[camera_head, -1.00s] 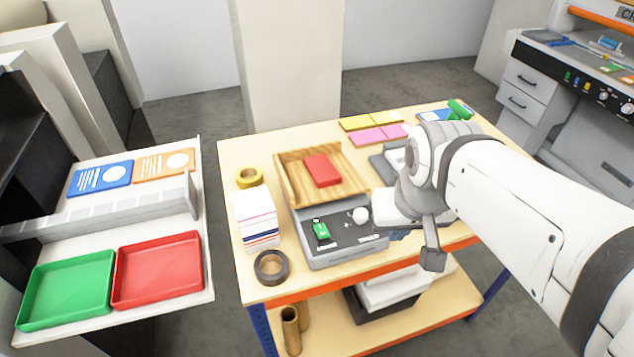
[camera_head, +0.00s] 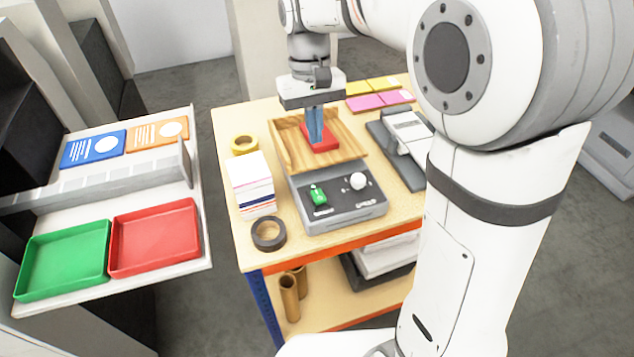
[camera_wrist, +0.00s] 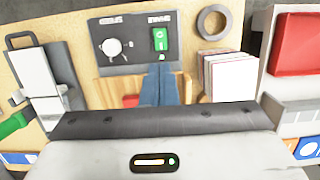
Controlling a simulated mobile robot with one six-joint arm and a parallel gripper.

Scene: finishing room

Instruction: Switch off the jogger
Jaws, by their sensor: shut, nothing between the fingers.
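The jogger (camera_head: 345,212) is a grey box with a wooden tray (camera_head: 350,160) behind its panel, standing on the wooden table. Its panel carries a green rocker switch (camera_head: 318,196) on the left and a white knob (camera_head: 358,181) on the right. In the wrist view the green switch (camera_wrist: 160,39) appears upper middle, with the knob (camera_wrist: 112,47) to its left. A red block (camera_head: 322,143) lies in the tray, mostly hidden by my fingers. My gripper (camera_head: 316,138) points down over the tray, behind the switch, its blue fingers shut and empty. Whether they touch the block I cannot tell.
A paper stack (camera_head: 250,182), black tape roll (camera_head: 268,234) and yellow tape roll (camera_head: 245,144) stand left of the jogger. A grey stapler-like device (camera_head: 400,145) stands right of it. Green (camera_head: 65,260) and red (camera_head: 155,238) trays sit on the left shelf.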

